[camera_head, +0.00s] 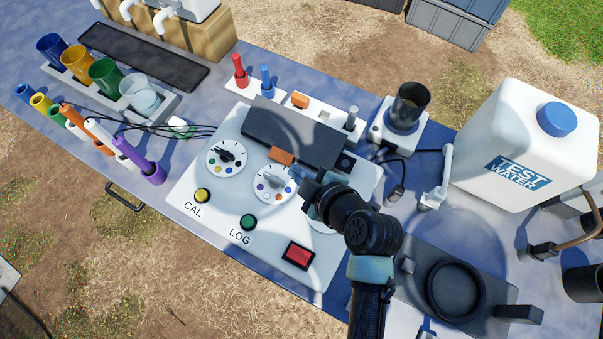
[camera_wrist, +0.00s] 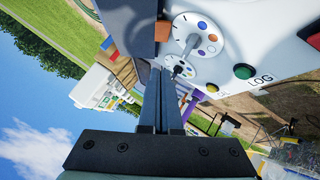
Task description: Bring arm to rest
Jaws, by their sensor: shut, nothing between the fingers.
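My arm reaches up from the lower edge of the head view and bends over the right part of a white control panel (camera_head: 215,250). My gripper (camera_head: 300,174) is above the panel, close to its right dial (camera_head: 272,185). In the wrist view my gripper (camera_wrist: 172,75) has its two fingers together with nothing between them. The dials also show in the wrist view, with the nearer dial (camera_wrist: 209,38) just beyond and right of the fingertips. I cannot tell whether the fingertips touch the panel. My arm hides part of the panel's right side.
A white TEST WATER jug (camera_head: 530,140) stands at right. A small device with a dark cup (camera_head: 410,100) is behind the panel. Coloured cups (camera_head: 104,75) and coloured probes (camera_head: 150,172) stand at left. A dark tray with a ring (camera_head: 455,290) lies right of my arm.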

